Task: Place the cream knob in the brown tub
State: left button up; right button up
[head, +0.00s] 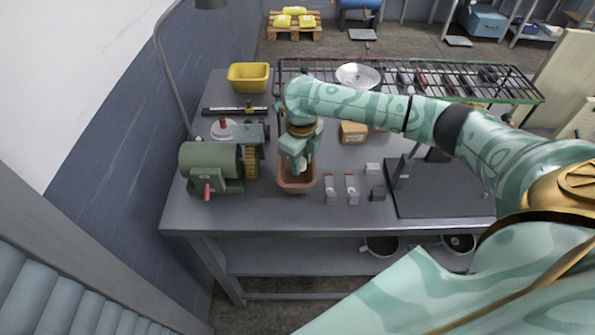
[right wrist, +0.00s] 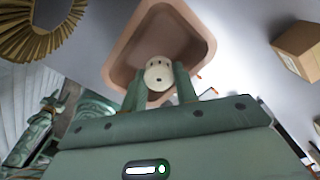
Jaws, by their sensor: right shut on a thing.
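The brown tub (head: 297,187) is an open, roughly rectangular bowl on the grey workbench, right of the green motor. It also shows in the right wrist view (right wrist: 124,60), just past the fingertips. My right gripper (head: 300,166) points down over the tub. In the right wrist view my right gripper (right wrist: 159,84) is shut on the cream knob (right wrist: 158,72), a pale round piece with dark holes. The knob appears over the tub's opening. I cannot tell whether it touches the tub. My left gripper is not in view.
A green motor (head: 208,166) with a red handle stands left of the tub. Small grey-white pieces (head: 330,190) stand close on its right. A cardboard box (head: 353,132) and a yellow bin (head: 248,77) lie farther back. A dark mat (head: 440,200) covers the bench's right side.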

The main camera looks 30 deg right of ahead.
jog(key=f, duration=0.1)
jog(key=f+b, duration=0.1)
jog(key=f, duration=0.2)
jog(key=shift+w+a+f+b, duration=0.1)
jog(key=shift+w+a+b, duration=0.2)
jog(key=shift+a, duration=0.05)
jog(key=o, duration=0.7)
notch_tip(320, 180, up, 12)
jog(key=p, duration=0.4)
